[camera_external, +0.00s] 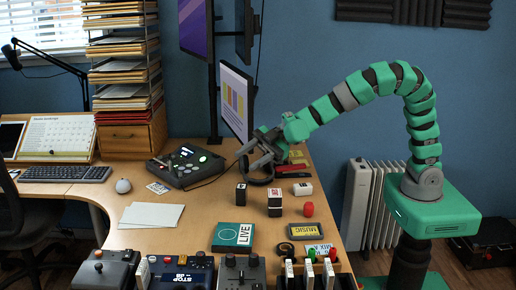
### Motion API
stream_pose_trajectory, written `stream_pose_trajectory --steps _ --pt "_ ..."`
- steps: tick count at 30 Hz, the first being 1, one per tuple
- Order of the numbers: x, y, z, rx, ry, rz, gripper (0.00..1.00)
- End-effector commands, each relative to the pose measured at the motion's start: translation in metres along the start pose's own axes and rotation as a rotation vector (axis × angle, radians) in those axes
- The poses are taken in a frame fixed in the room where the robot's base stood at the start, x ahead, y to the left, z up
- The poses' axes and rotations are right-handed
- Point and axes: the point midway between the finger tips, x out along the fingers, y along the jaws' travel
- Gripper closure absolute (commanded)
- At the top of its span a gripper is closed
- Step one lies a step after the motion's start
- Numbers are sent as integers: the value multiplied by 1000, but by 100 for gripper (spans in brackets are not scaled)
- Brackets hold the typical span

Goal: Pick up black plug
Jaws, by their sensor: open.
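My gripper (250,158) is open over the right part of the desk, pointing left and down, at the end of my green arm that arches in from the right. I see nothing held between its fingers. No object is clearly recognisable as the black plug at this size. A small black block with a light label (241,194) stands just below and left of the gripper. A small black round piece (285,248) lies farther forward. A dark curved loop shows beneath the gripper; I cannot tell what it is.
A monitor (236,100) stands close behind the gripper. A black console (186,165) is to the left. A red cylinder (308,209), a teal LIVE box (233,237) and a yellow MUSIC case (309,230) lie forward. Control boxes (180,274) line the front. Bare desk shows around the paper sheets (151,215).

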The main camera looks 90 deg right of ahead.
Motion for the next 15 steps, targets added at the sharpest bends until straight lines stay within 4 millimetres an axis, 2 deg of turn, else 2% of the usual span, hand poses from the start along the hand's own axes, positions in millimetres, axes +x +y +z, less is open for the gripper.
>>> stream_pose_trajectory --steps 1,3,7,10,12,15 --pt "13 -39 37 23 -8 -97 56" --pt "22 -88 71 63 -10 -229 56" --pt "21 -162 118 145 -17 -431 56" --pt "16 -198 139 197 -24 -532 56" --pt "12 -212 146 218 -27 -570 56" --pt "10 -219 148 230 -27 -593 56"
